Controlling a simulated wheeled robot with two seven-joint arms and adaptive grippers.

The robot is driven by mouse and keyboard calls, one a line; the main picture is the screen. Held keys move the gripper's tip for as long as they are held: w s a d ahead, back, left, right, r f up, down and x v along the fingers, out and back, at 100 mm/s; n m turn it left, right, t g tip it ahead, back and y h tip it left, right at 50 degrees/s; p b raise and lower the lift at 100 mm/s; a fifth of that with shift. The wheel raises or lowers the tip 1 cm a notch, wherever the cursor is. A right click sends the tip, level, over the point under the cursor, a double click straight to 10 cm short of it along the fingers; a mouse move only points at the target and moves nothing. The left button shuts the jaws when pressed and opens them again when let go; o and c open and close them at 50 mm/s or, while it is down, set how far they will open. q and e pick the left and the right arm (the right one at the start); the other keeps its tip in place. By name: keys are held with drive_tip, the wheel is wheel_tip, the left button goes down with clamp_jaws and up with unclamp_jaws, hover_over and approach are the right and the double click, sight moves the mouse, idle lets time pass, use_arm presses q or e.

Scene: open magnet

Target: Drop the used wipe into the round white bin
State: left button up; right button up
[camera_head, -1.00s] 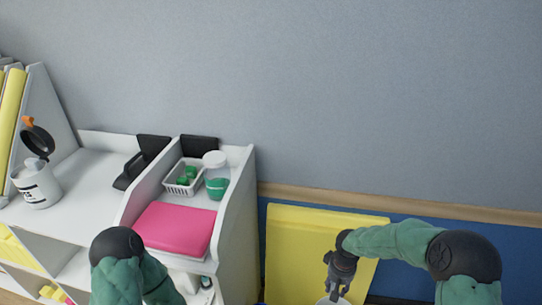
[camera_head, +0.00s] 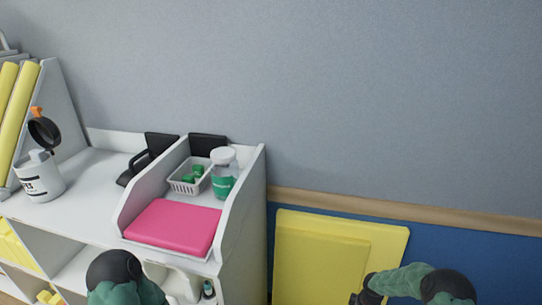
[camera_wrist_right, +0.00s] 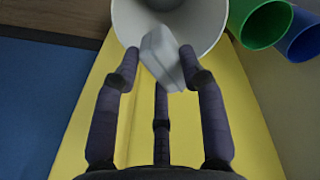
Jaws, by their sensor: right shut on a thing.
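The used wipe, a folded white piece (camera_wrist_right: 160,50), is between the fingertips of my right gripper (camera_wrist_right: 158,56) in the right wrist view. The gripper is shut on it. The round white bin (camera_wrist_right: 208,22) opens just beyond the fingertips, and the wipe overlaps its mouth in that view. I cannot tell how far above or inside the rim the wipe is. In the head view only the back of the right gripper (camera_head: 366,294) shows at the bottom edge. My left gripper is hidden below the frame; only part of its arm shows.
Green (camera_wrist_right: 262,22) and blue (camera_wrist_right: 300,38) round containers stand beside the bin. Yellow panels (camera_head: 330,250) lean against the wall. A white shelf holds a pink block (camera_head: 173,226), a small basket (camera_head: 188,180), a jar (camera_head: 223,182) and an open-lidded white canister (camera_head: 38,178).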

drive_tip(key=shift+f+b, duration=1.35)
drive_tip(key=shift+f, duration=1.15)
drive_tip(key=o, duration=1.1)
drive_tip(key=shift+r, duration=0.15)
wheel_tip(320, 180, up, 12)
drive_tip(key=shift+f, duration=0.1)
